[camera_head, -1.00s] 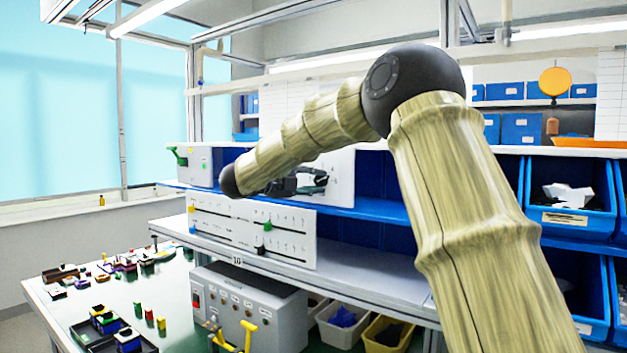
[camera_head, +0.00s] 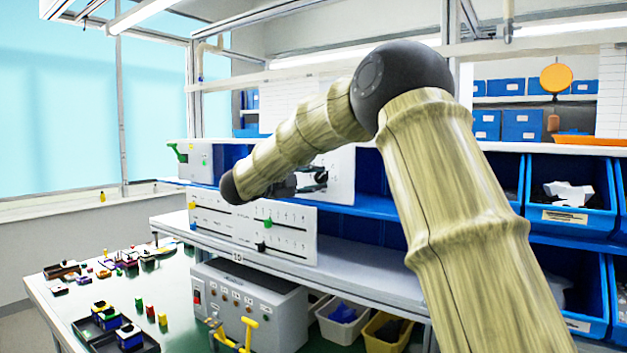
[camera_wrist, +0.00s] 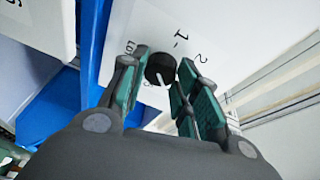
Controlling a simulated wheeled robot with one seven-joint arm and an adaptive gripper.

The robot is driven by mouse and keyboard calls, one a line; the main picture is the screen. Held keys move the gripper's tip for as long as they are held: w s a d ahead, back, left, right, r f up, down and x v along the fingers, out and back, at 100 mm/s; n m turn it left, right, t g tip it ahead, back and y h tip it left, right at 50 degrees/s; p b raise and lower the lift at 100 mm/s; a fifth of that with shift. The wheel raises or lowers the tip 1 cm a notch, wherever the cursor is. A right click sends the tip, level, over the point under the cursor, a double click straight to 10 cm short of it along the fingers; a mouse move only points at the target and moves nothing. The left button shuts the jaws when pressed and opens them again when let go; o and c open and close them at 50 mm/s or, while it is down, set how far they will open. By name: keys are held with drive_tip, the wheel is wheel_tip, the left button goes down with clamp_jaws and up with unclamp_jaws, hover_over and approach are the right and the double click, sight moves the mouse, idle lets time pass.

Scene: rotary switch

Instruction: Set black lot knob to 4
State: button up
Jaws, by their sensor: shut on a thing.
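The black lot knob (camera_wrist: 160,69) is on a white panel, between my fingers in the wrist view. A white pointer line shows on it, angled toward the lower part of the picture. The printed marks "1" and "2" are readable above and right of it, and "Lot" is beside it on the left. Other marks are hidden by my fingers. My gripper (camera_wrist: 158,88) is shut on the knob, with green pads on both sides.
A white slider panel (camera_head: 225,222) with green, black and yellow handles stands below my forearm. A grey control box (camera_head: 272,300) sits lower down. Blue bins (camera_head: 570,195) fill the shelves at right. Small coloured parts lie on the green table at left.

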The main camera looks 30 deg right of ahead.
drive_tip(key=o, duration=1)
drive_tip(key=shift+a, duration=0.1)
drive_tip(key=a, duration=0.8)
drive_tip(key=s+a, duration=0.1)
drive_tip(key=a, duration=0.2)
drive_tip(key=shift+a+f, duration=0.1)
drive_tip(key=shift+a, duration=0.3)
